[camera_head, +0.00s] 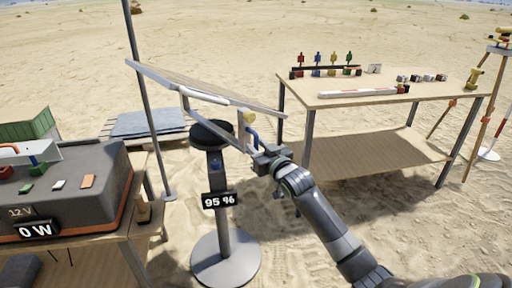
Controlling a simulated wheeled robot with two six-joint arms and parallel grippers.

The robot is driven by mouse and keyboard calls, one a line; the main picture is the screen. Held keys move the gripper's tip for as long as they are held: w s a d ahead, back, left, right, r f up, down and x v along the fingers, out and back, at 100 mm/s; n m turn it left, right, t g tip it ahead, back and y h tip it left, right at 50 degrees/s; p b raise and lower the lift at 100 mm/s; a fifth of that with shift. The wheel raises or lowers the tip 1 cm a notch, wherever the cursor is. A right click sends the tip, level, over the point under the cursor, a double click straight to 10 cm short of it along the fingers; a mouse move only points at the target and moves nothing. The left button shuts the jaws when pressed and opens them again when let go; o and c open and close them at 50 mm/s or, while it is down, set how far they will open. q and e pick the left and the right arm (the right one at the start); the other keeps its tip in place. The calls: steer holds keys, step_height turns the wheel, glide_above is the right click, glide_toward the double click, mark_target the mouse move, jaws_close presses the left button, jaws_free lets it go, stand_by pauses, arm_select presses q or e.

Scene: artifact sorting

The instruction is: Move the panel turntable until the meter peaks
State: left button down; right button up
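The panel (190,84) is tilted and seen nearly edge-on, on top of a stand with a round black turntable head (212,134). A meter label (219,200) on the stand's post reads 95 %. My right gripper (257,150) is right at the blue handle's lower end. Its fingers are small and partly hidden, so I cannot tell whether they are closed on it. My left gripper is out of view.
A grey 12 V unit (75,192) with a 0 W display (35,231) stands on a table at left. A wooden table (420,92) with small coloured pieces and a red-white bar (357,92) stands at right. A thin dark pole (146,100) rises left of the panel.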

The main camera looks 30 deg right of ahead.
steer(key=shift+w, duration=0.45)
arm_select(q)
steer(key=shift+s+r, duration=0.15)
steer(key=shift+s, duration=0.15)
arm_select(e)
jaws_close()
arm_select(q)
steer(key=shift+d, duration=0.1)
